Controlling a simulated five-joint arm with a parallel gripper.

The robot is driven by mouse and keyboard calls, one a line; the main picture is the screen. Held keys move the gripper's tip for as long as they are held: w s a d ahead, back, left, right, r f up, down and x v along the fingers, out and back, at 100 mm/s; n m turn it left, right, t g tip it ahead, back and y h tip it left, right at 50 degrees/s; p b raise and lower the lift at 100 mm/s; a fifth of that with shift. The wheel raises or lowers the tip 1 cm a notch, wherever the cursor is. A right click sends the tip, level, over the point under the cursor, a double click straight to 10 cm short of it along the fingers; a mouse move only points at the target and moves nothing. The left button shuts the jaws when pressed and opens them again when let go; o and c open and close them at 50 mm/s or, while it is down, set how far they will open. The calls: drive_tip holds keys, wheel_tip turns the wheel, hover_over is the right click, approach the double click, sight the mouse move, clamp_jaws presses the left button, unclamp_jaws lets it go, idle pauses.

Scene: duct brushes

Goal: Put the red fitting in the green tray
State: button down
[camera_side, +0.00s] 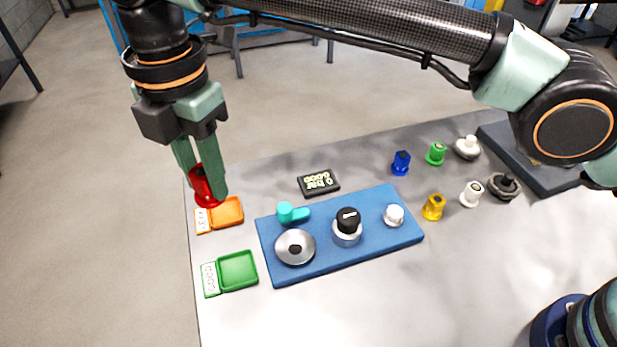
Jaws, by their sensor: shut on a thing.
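My gripper (207,190) is shut on the red fitting (201,187), which shows between its green fingers. The fingers hide part of the fitting. In the picture the fitting overlaps the upper left of the orange tray (228,212); I cannot tell how high above it the fitting is. The green tray (238,271) lies on the table below the orange tray in the picture, near the table's left edge. The green tray is empty and has a white label at its left side.
A blue board (340,262) with a silver disc, a black knob, a white knob and a teal piece lies right of the trays. A small black display (319,183) lies behind it. Several coloured fittings, such as a yellow one (433,207), stand at the right.

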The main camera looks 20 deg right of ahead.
wheel_tip(320, 180, down, 20)
idle(0.6)
drive_tip(key=shift+f, duration=0.1)
drive_tip(key=c, duration=0.8)
unclamp_jaws()
drive_tip(key=shift+c, duration=0.2)
